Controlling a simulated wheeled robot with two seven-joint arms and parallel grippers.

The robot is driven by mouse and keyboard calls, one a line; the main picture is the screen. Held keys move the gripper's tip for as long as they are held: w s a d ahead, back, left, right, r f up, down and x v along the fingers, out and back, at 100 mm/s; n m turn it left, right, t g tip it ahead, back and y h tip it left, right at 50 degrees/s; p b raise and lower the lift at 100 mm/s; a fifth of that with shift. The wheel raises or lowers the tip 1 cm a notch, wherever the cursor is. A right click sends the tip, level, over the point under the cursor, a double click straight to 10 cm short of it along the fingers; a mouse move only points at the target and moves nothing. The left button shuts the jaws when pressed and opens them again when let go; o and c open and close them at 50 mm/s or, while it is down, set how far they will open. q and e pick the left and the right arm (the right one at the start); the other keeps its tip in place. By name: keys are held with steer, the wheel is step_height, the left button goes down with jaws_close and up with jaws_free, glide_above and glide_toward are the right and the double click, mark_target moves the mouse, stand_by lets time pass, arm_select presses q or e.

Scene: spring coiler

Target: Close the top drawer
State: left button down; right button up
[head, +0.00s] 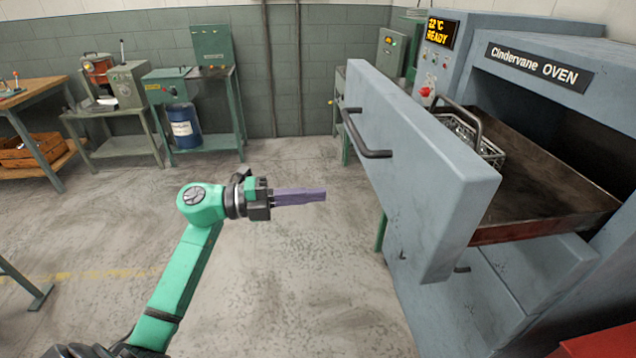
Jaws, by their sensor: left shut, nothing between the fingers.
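The top drawer is the upper drawer of the grey-blue Cindervane oven (556,62). It stands far open, pulled out to the left. Its thick front panel (430,180) carries a dark bar handle (366,137). Behind the panel is a dark, rust-edged tray (545,212). A wire basket with a handle (470,138) sits in the tray at its far side. My left gripper (322,195) is shut and empty, with purple fingers pointing right toward the panel. It is left of the panel and lower in the picture than the handle, with a gap between. My right gripper does not show.
A lower compartment with a small handle (462,269) is below the drawer. A control box with a display reading 22 °C READY (441,33) stands behind. Green work tables with machines and a blue drum (184,127) line the back wall. The floor around my left arm is clear.

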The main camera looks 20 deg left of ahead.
mark_target(380, 189)
arm_select(q)
steer(key=p+x, duration=0.1)
steer(key=x, duration=0.2)
steer(key=p+x, duration=0.1)
steer(key=x, duration=0.2)
steer(key=p+x, duration=0.1)
steer(key=x, duration=0.3)
steer(key=shift+w+a+p, duration=0.35)
steer(key=shift+w, duration=0.05)
steer(key=shift+d, duration=0.35)
steer(key=shift+w+d+f, duration=0.1)
steer(key=shift+d, duration=0.05)
steer(key=shift+w+f, duration=0.15)
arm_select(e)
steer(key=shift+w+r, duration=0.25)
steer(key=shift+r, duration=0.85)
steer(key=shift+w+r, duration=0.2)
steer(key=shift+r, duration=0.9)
arm_select(q)
steer(key=shift+d, duration=0.1)
